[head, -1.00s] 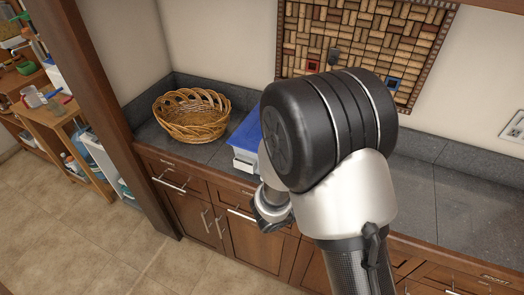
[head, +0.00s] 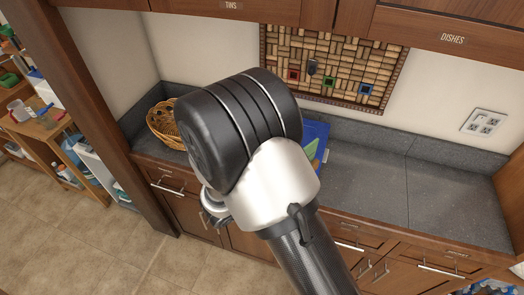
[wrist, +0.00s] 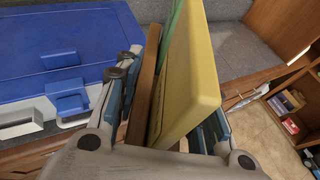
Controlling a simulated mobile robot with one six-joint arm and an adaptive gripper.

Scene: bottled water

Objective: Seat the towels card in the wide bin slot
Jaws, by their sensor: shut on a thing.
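In the wrist view, my gripper (wrist: 165,105) has its fingers on either side of a group of thin upright pieces. The largest is a thick yellow slab (wrist: 192,75), with a brown panel (wrist: 143,92) on its left and a green edge (wrist: 172,38) behind. The gripper is shut with the slab between its fingers. I cannot tell if these pieces are one thing, and no towels label or picture shows. No bin slot can be made out.
A blue-lidded box (wrist: 75,45) stands left of the gripper, partly hidden behind my arm in the head view (head: 315,132). A wicker basket (head: 163,125) is at the counter's left. The grey counter (head: 370,185) is clear to the right. A cork board (head: 330,65) hangs above.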

